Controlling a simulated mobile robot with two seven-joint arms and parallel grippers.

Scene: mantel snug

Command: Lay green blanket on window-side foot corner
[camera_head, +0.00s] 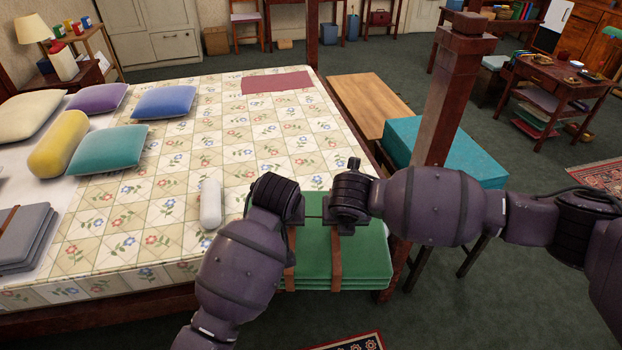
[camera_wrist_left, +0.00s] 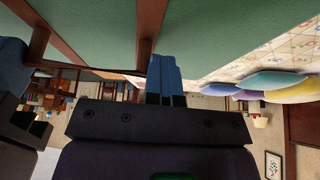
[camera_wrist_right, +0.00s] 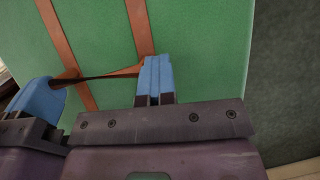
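The green blanket (camera_head: 362,262) is a folded stack with two brown straps and a thin brown carrying handle, at the bed's near right corner beside the bedpost (camera_head: 450,95). It also fills much of the right wrist view (camera_wrist_right: 195,30) and the top of the left wrist view (camera_wrist_left: 100,25). My left gripper (camera_head: 304,217) and right gripper (camera_head: 334,217) face each other over its top. Each looks shut on the handle, with blue fingers together in the left wrist view (camera_wrist_left: 163,65) and right wrist view (camera_wrist_right: 157,65). Whether the blanket touches the mattress is hidden.
The bed (camera_head: 180,185) has a floral quilt, several pillows, a white roll (camera_head: 210,203), a red mat (camera_head: 276,83) and a grey folded stack (camera_head: 25,240). A wooden bench (camera_head: 365,98) and a teal block (camera_head: 470,160) stand beyond the post.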

